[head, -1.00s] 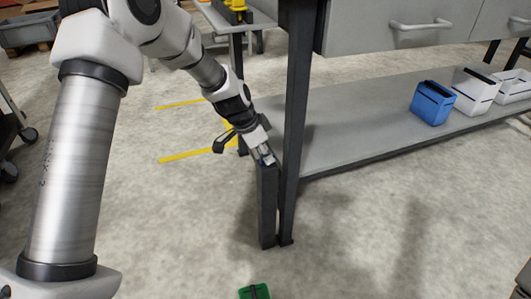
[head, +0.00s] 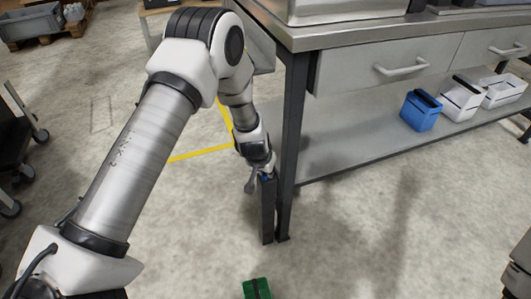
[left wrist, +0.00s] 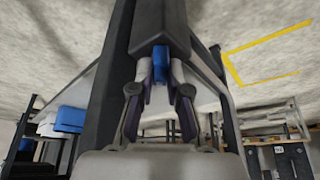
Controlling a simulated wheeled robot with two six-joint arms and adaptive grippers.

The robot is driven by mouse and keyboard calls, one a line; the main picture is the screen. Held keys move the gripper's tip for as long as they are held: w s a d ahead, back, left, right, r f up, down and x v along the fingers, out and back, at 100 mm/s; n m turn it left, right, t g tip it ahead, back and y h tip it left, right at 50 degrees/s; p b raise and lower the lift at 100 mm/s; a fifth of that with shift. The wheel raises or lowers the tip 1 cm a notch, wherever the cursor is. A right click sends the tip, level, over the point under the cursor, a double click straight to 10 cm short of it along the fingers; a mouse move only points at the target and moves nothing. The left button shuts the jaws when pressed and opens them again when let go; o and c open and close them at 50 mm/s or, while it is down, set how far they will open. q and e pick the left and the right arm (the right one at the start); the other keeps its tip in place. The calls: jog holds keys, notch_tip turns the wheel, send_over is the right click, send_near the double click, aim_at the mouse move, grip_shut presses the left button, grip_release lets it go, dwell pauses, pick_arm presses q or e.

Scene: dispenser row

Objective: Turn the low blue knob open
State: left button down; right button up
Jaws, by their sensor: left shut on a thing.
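The low blue knob (left wrist: 160,64) sits at the end of a short dark post (left wrist: 160,25), between my left gripper's fingers in the left wrist view. In the head view, my left gripper (head: 264,174) is at the top of that post (head: 267,215), coming down from above. It is shut on the knob, with a finger on either side. Only a speck of blue shows there in the head view, as the gripper covers most of the knob. How far the knob is turned cannot be told. My right gripper is not in view.
A workbench leg (head: 289,150) stands close beside the post. The bench's lower shelf (head: 350,150) holds a blue bin (head: 421,112) and white bins (head: 461,100). A green object (head: 257,289) lies on the floor in front. Open floor lies left of the post.

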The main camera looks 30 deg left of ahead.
pick_arm(q)
jog(key=n+p, duration=0.1)
jog(key=p, duration=0.2)
jog(key=n+y+p, duration=0.1)
jog(key=n+p, duration=0.1)
jog(key=p, duration=0.2)
jog(key=n+p, duration=0.1)
jog(key=p, duration=0.3)
jog(key=shift+d+r+n+y, duration=0.1)
jog(key=shift+r+n+y, duration=0.2)
jog(key=shift+r+y, duration=0.1)
jog(key=shift+f+n+g+p, duration=0.2)
jog(key=shift+n+g+p, duration=0.1)
jog(key=shift+n+p, duration=0.1)
jog(key=shift+w+f+n+y, duration=0.1)
jog(key=shift+n+y, duration=0.2)
jog(key=shift+n, duration=0.1)
jog(key=shift+n+g+y, duration=0.3)
jog(key=shift+n+g, duration=0.1)
jog(key=shift+n, duration=0.7)
jog(key=c, duration=1.1)
grip_release()
jog(key=shift+c, duration=0.2)
